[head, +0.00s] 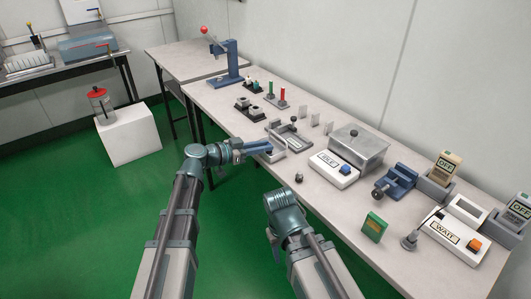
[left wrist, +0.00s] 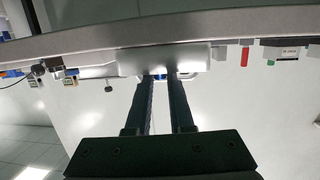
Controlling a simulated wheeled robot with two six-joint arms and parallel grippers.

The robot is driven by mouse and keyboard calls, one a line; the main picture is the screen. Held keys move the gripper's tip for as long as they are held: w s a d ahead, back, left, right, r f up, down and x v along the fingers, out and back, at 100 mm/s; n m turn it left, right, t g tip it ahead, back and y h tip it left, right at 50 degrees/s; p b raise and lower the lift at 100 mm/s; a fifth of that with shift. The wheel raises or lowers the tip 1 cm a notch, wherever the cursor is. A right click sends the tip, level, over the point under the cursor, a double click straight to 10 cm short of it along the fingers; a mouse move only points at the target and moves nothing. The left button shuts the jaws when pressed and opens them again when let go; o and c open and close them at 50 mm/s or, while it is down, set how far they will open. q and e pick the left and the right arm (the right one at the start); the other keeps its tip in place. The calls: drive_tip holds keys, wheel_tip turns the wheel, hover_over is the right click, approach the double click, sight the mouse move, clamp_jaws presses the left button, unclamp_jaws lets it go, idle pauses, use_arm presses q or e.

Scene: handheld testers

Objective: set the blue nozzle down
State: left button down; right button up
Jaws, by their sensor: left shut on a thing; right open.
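My left gripper (head: 263,147) reaches over the table's near edge to a small light grey tray (head: 276,156). In the left wrist view its two dark fingers (left wrist: 162,76) are closed on a small blue piece, the blue nozzle (left wrist: 160,77), of which only a bit shows between the tips. The nozzle is at the tray; whether it touches the tray floor I cannot tell. My right gripper (head: 273,243) is open and empty, in front of the table, away from the tray.
Beyond the tray is a grey fixture with a lever (head: 292,139). A white IDLE tester (head: 334,169) and a metal box (head: 358,149) stand to its right. A small dark knob-like part (head: 299,177) and a green block (head: 374,226) lie near the front edge.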

use_arm(q)
drive_tip(key=shift+f, duration=0.1)
use_arm(e)
drive_tip(key=shift+f, duration=0.15)
use_arm(q)
drive_tip(key=shift+f, duration=0.1)
use_arm(e)
drive_tip(key=shift+f, duration=0.1)
use_arm(q)
drive_tip(key=shift+f, duration=0.15)
drive_tip(key=c, duration=0.8)
unclamp_jaws()
drive_tip(key=shift+r, duration=0.35)
drive_tip(key=p+v, duration=0.2)
drive_tip(key=v, duration=1)
drive_tip(key=shift+p, duration=0.35)
use_arm(e)
wheel_tip(320, 180, up, 3)
drive_tip(key=shift+f, duration=0.2)
use_arm(q)
drive_tip(key=shift+s+f, duration=0.1)
